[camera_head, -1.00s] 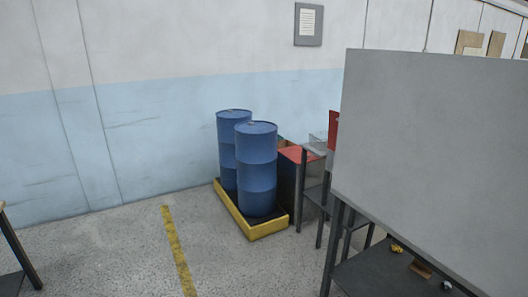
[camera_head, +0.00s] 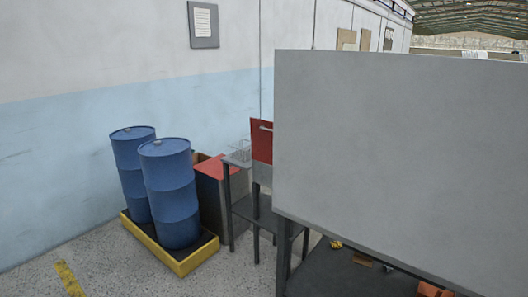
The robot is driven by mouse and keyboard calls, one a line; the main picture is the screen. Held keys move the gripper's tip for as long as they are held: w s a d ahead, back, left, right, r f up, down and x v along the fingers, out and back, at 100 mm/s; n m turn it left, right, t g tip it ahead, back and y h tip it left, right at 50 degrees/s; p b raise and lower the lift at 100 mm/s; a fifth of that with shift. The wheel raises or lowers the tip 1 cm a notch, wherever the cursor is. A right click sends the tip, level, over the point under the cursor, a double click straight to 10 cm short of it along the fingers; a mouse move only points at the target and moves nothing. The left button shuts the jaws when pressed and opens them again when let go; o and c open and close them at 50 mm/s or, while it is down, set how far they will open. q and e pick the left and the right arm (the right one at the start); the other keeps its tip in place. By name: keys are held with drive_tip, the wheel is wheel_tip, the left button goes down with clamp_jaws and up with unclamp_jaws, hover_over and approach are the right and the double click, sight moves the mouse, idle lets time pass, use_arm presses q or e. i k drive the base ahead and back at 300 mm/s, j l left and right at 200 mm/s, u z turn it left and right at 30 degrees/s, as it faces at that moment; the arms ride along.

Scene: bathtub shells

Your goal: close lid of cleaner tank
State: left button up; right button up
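A red upright panel (camera_head: 261,141) with a pale bar handle shows just left of the big grey panel. It looks like the raised lid of the cleaner tank, but most of what lies behind the grey panel is hidden. A dark-legged stand (camera_head: 250,208) is below it. The tank's opening is not visible. Neither of my grippers is in view.
A large grey panel (camera_head: 400,160) on a dark-framed bench blocks the right side. Two blue drums (camera_head: 170,190) stand on a yellow-rimmed pallet (camera_head: 180,262) at left. A red-topped box (camera_head: 213,195) is beside them. Free floor shows at lower left.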

sight(262, 131)
drive_tip(key=i+j+z, duration=0.2)
drive_tip(key=j, duration=0.2)
drive_tip(key=i+j+z, duration=0.15)
drive_tip(key=j, duration=0.25)
drive_tip(key=i+z, duration=0.2)
drive_tip(key=i, duration=0.35)
drive_tip(key=i+j+z, duration=0.2)
drive_tip(key=i, duration=0.35)
